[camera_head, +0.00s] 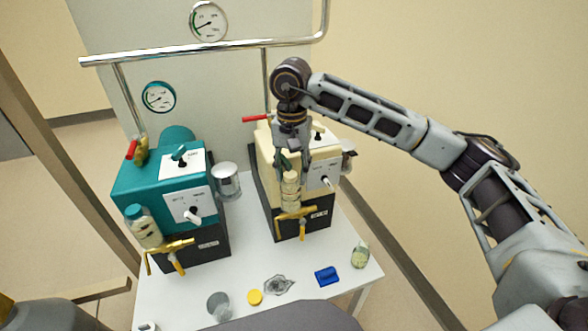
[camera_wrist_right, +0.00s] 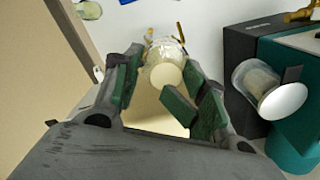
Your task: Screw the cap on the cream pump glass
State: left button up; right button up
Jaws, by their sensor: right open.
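The cream pump (camera_head: 265,150) stands on the right of the white table, on a dark base. Its glass (camera_head: 291,195) stands upright at the pump's front, above a brass valve (camera_head: 296,218). A round cream cap (camera_wrist_right: 163,75) shows on top of the glass in the wrist view; I cannot tell whether it is threaded on. My right gripper (camera_head: 288,162) points down over the glass. In the wrist view its green-padded fingers (camera_wrist_right: 160,88) are open on either side of the cap, with visible gaps. My left gripper is not in view.
The teal pump (camera_head: 150,185) with its teal-capped glass (camera_head: 142,224) stands to the left. On the table's front lie a yellow disc (camera_head: 255,297), a blue block (camera_head: 326,276), a grey cup (camera_head: 218,305) and a small jar (camera_head: 360,254). A metal rail (camera_head: 200,49) crosses behind.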

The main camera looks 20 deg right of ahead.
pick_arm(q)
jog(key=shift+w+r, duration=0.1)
pick_arm(e)
jog(key=shift+w+r, duration=0.2)
jog(key=shift+w, duration=0.05)
